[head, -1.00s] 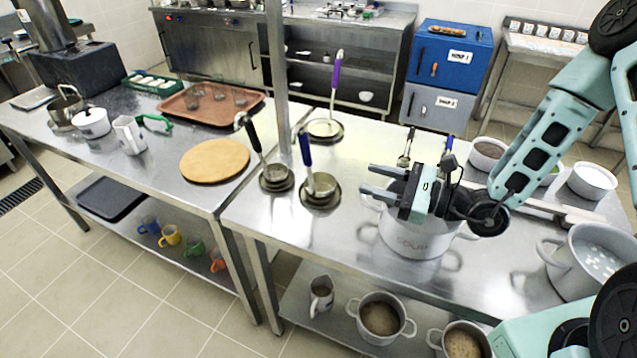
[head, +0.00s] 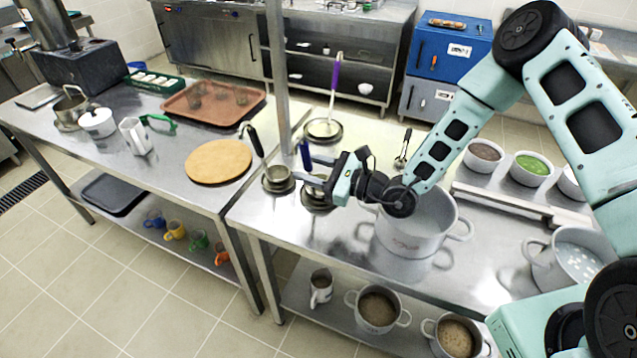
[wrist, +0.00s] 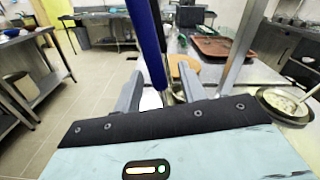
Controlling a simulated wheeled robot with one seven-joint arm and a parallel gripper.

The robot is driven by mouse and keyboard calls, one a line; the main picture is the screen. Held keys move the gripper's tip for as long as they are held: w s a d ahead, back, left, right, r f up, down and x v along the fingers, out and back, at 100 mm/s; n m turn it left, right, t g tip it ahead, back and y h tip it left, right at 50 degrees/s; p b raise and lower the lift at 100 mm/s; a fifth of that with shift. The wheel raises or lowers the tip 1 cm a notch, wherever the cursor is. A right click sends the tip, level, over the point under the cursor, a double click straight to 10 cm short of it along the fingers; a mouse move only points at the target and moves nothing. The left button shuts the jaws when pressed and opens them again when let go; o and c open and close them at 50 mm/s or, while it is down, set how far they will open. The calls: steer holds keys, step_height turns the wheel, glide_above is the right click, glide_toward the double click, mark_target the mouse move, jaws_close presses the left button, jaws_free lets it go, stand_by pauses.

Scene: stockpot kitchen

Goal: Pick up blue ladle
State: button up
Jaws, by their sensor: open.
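The blue ladle's handle (head: 305,155) stands up at my gripper's fingertips, and its bowl (head: 318,197) is on the steel table, partly hidden by my gripper. In the wrist view the blue handle (wrist: 145,40) rises between the two fingers. My gripper (head: 306,168) is open, reaching left over the table, and its fingers also show in the wrist view (wrist: 160,88). I cannot tell whether either finger touches the handle.
A black-handled ladle (head: 256,142) stands just left of the blue one. A purple-handled ladle (head: 334,85) stands behind, near a steel post (head: 276,70). A large pot (head: 415,225) sits below my arm. A round wooden board (head: 218,161) lies at the left.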

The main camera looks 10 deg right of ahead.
steer(key=shift+w+a, duration=0.2)
steer(key=shift+a, duration=0.05)
jaws_close()
